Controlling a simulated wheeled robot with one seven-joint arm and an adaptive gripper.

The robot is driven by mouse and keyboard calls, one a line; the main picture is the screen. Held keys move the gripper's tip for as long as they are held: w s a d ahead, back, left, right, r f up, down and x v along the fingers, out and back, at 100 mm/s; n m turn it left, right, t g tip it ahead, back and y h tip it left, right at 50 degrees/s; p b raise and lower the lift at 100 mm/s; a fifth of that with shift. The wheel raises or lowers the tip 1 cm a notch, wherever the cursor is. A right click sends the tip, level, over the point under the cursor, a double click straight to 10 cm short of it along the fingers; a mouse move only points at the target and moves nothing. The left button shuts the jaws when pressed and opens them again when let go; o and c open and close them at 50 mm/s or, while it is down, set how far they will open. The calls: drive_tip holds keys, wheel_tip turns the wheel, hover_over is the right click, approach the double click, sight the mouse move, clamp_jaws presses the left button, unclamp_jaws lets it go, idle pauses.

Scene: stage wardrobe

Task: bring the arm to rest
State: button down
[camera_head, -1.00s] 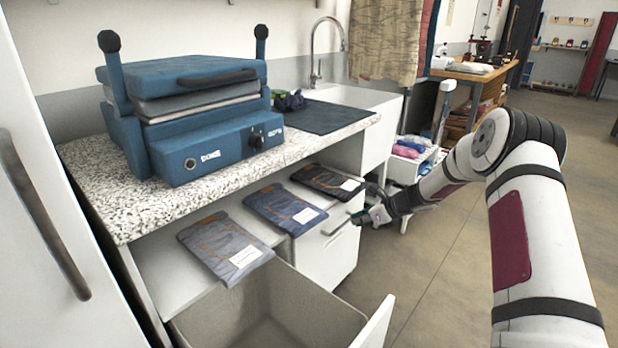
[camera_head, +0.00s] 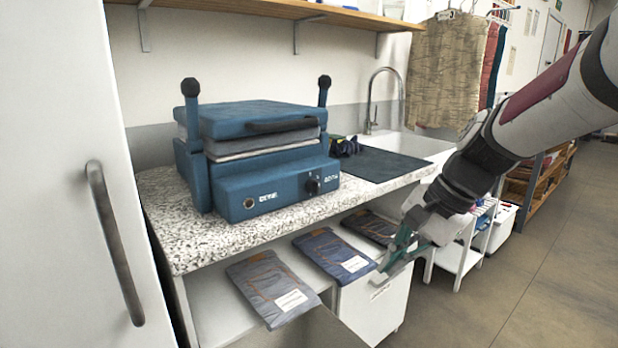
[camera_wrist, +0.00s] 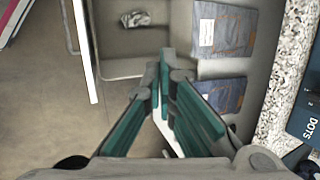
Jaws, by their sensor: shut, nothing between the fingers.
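My arm (camera_head: 545,105) reaches in from the upper right in the head view, over the floor beside the counter. My gripper (camera_head: 392,268) has green finger pads. It points down and left, near the right end of the shelf under the counter. In the wrist view my gripper (camera_wrist: 160,75) is shut, with its tips together and nothing held. Below it there lie an open drawer (camera_wrist: 115,68) and folded garments with white labels. A small crumpled patterned item (camera_wrist: 135,19) lies inside the drawer.
A blue press (camera_head: 262,185) stands on the speckled counter (camera_head: 180,228). Folded garments, a grey one (camera_head: 270,285), a blue one (camera_head: 330,252) and a dark one (camera_head: 370,227), lie on the shelf below. A white cabinet door (camera_head: 60,190) stands at left. The floor (camera_head: 530,270) at right is clear.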

drive_tip(key=s+d+n+g+h, duration=0.1)
drive_tip(key=s+d+n+h, duration=0.15)
drive_tip(key=s, duration=0.75)
drive_tip(key=s+d+n+h, duration=0.1)
drive_tip(key=s+n, duration=0.3)
drive_tip(key=s, duration=0.6)
drive_tip(key=s+d+n+g+h, duration=0.1)
drive_tip(key=s+n, duration=0.3)
drive_tip(key=s, duration=0.7)
wheel_tip(320, 180, up, 26)
drive_tip(key=t+p, duration=0.4)
drive_tip(key=p, duration=2)
drive_tip(key=shift+w+d+f, duration=0.15)
drive_tip(key=shift+w+f, duration=0.05)
drive_tip(key=shift+w, duration=0.25)
drive_tip(key=shift+m, duration=0.25)
